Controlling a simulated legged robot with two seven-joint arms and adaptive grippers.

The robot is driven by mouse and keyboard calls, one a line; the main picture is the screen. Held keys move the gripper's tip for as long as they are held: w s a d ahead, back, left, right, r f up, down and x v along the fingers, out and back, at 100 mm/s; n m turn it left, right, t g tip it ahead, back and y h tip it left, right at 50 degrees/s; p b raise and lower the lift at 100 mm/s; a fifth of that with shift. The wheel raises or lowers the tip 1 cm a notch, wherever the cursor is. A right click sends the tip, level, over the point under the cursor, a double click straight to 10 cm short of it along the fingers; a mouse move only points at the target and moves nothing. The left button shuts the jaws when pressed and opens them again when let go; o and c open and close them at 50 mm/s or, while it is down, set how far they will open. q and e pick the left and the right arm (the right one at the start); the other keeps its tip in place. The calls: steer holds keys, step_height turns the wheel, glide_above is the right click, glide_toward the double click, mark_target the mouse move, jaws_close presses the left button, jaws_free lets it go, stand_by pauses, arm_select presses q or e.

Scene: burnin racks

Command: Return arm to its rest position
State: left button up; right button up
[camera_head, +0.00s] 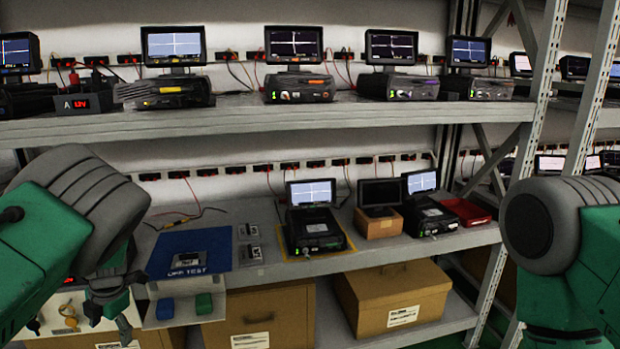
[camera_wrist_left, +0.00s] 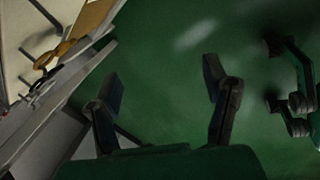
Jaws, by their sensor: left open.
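My left gripper (camera_head: 108,318) hangs at the lower left of the head view, below my green and grey left arm. It is in front of the lower shelf's left end, by the hanging keys. In the left wrist view my left gripper (camera_wrist_left: 163,88) has its two dark fingers spread apart with nothing between them. Behind them is green floor (camera_wrist_left: 160,45). My right arm shows at the right edge of the head view, and its gripper is out of that picture. Dark jointed parts (camera_wrist_left: 290,95) show at the right of the wrist view; I cannot tell what they are.
The lower shelf (camera_head: 265,215) holds a blue mat (camera_head: 190,240), a black tester (camera_head: 315,230) and a red tray (camera_head: 466,211). Brown boxes (camera_head: 392,297) sit below.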

arm_select(q)
steer(key=s+d+f+m+p, duration=0.1)
steer(key=s+f+m, duration=0.2)
steer(key=s+m, duration=0.35)
steer(key=s+f+m+g+y+p, duration=0.1)
steer(key=s+f+m, duration=0.2)
steer(key=s+m, duration=0.35)
steer(key=s+d+f+m+p, duration=0.1)
steer(key=s+f+m, duration=0.25)
steer(key=s, duration=0.55)
steer(key=s+d+r+m+h+p, duration=0.1)
steer(key=s+d+r+m+h, duration=0.1)
steer(key=s+d+m, duration=0.5)
steer(key=s+d+r+m+t+h, duration=0.1)
steer(key=s+d+r+m+h, duration=0.1)
steer(key=s+d+m, duration=0.6)
steer(key=shift+r+m+p, duration=0.25)
steer(key=shift+m+p, duration=0.15)
steer(key=shift+m, duration=0.55)
steer(key=shift+a, duration=0.1)
